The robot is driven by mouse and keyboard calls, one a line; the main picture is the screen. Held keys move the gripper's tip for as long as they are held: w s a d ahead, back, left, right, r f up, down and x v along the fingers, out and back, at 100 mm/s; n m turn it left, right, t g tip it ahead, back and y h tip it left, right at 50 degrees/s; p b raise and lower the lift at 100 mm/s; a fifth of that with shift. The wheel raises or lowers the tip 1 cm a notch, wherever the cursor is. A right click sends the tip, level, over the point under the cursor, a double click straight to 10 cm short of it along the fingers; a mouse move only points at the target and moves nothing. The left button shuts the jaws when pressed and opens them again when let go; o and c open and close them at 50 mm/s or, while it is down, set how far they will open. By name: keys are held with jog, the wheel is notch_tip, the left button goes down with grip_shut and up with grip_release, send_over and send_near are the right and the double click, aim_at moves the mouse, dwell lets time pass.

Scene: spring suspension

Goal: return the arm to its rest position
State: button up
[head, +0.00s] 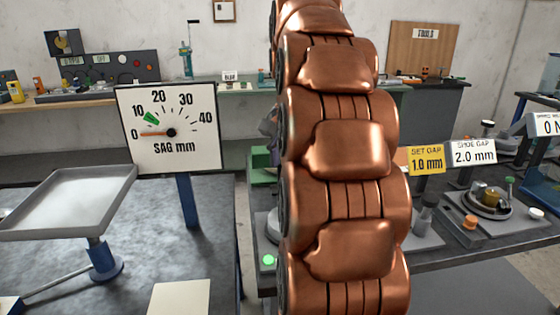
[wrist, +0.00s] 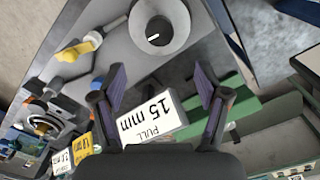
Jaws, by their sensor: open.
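My copper segmented arm (head: 345,160) stands upright through the middle of the head view and hides part of the benches behind it. My gripper does not show in the head view. In the wrist view my gripper (wrist: 160,82) is open, with its two dark fingers spread apart and nothing held between them. A white sign reading "PULL 15 mm" (wrist: 158,117) shows beyond and between the fingers, upside down. A grey round part with a dark centre (wrist: 172,20) lies farther up in that view.
A "SAG mm" dial (head: 170,147) stands left of the arm, its orange needle near 0. A grey tray on a post (head: 70,205) is at far left. Right of the arm are a yellow "SET GAP" sign (head: 426,160), a white "2.0 mm" sign (head: 474,153) and a round fixture (head: 488,203).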

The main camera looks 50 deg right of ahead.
dwell(0.5)
jog(key=s+a+f+n+p, duration=0.2)
jog(key=s+a+n+p, duration=0.15)
jog(key=a, duration=0.45)
jog(key=s+a+f+n+g+p, duration=0.1)
jog(key=s+a+n+p, duration=0.2)
jog(key=a, duration=0.5)
jog(key=s+a+f+n+p, duration=0.2)
jog(key=s+a+n, duration=0.15)
jog(key=a, duration=0.35)
jog(key=s+a+f+n+p, duration=0.3)
jog(key=s+a+f+n, duration=0.1)
jog(key=s, duration=0.3)
jog(key=shift+s+a+n+g, duration=0.2)
jog(key=shift+a+n+g, duration=0.2)
